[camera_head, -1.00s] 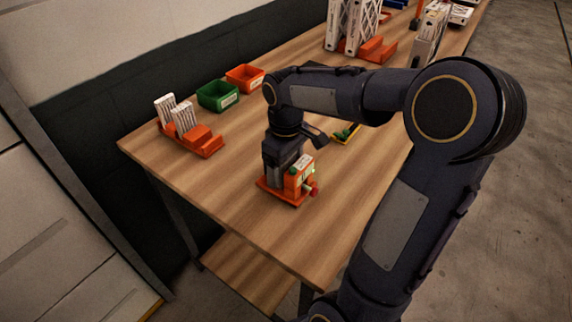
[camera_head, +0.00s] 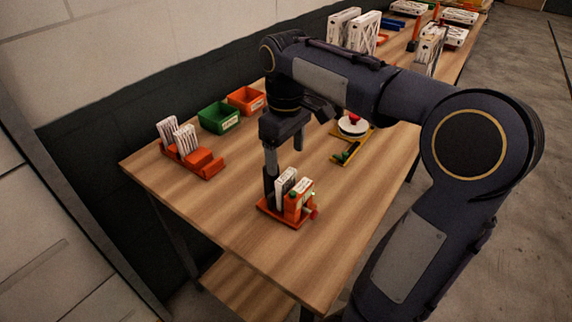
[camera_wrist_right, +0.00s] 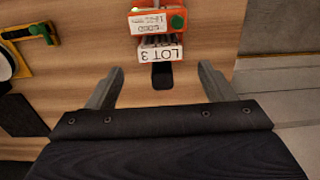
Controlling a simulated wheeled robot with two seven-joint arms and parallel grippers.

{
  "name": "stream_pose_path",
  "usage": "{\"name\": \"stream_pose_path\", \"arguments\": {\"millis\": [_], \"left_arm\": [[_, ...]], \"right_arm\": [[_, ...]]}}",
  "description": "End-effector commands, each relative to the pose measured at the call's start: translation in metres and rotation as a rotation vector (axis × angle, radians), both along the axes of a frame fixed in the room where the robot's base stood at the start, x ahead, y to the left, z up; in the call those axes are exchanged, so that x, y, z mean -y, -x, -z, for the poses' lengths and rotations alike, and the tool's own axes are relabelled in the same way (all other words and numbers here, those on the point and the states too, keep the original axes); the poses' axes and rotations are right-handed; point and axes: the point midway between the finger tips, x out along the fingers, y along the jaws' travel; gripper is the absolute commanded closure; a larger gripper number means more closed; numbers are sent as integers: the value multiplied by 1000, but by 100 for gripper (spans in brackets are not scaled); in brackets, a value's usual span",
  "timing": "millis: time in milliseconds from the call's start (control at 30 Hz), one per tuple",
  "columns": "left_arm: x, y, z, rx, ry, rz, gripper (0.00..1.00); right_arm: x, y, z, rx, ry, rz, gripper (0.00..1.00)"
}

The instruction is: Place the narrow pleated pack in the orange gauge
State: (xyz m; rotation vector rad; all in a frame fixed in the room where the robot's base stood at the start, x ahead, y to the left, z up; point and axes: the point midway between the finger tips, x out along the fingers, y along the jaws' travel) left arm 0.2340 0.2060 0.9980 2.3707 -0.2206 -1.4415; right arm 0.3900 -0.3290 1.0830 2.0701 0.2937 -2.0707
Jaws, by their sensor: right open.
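The narrow pleated pack (camera_head: 285,184), white with pleats, stands upright in the orange gauge (camera_head: 298,207) near the front of the table. In the right wrist view the pack's label (camera_wrist_right: 160,53) reads LOT 3, beside the orange gauge body (camera_wrist_right: 180,6). A small green light shows on the gauge. My right gripper (camera_head: 285,160) is open and empty, above and behind the pack; in the wrist view its fingers (camera_wrist_right: 158,75) are spread apart, clear of the pack. My left gripper is not in view.
An orange rack (camera_head: 206,168) holding white packs stands at the left. Behind it are a green bin (camera_head: 219,114) and an orange bin (camera_head: 246,100). A yellow fixture (camera_head: 344,155) lies right of the gripper. Larger filters (camera_head: 362,33) stand farther back.

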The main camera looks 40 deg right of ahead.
Motion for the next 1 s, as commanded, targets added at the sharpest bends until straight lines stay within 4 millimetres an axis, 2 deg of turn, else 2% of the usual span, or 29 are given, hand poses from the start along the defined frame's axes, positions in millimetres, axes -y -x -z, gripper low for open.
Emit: {"name": "stream_pose_path", "arguments": {"millis": [133, 267, 500, 633, 800, 1000], "left_arm": [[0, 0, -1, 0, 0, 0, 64], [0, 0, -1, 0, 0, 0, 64], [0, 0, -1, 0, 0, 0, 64], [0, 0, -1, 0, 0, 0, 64], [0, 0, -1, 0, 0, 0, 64], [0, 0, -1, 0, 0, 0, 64]], "right_arm": [[-3, 7, -8, 17, -10, 9, 24], [-20, 35, -2, 90, -63, 53, 24], [-77, 110, 36, 293, -257, 235, 24], [-102, 137, 61, 366, -354, 332, 24], [-120, 154, 81, 414, -424, 407, 24], [-123, 156, 84, 420, -436, 420, 24]]}}
